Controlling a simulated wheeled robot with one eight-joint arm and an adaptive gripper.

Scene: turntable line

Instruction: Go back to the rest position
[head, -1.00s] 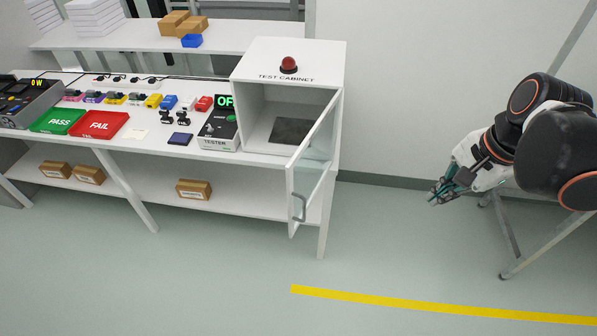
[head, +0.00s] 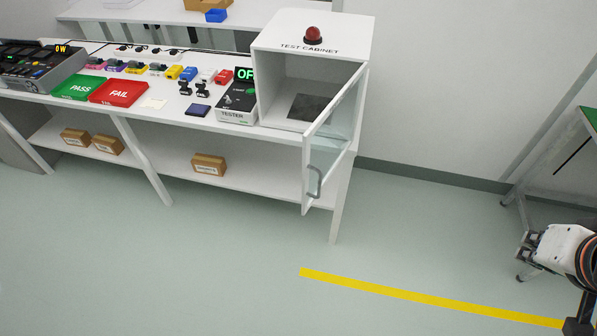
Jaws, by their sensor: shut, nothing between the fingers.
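My gripper (head: 524,246) is at the right edge of the head view, low over the floor and apart from everything. Its fingers point left and look shut, with nothing held. Part of my arm behind it runs out of the picture at the lower right.
The test cabinet (head: 310,38) stands on the workbench with its glass door (head: 334,140) swung open toward the floor side. A green-topped table (head: 588,110) with metal legs stands at the right. A yellow line (head: 430,298) crosses the floor. The floor in front of the bench is clear.

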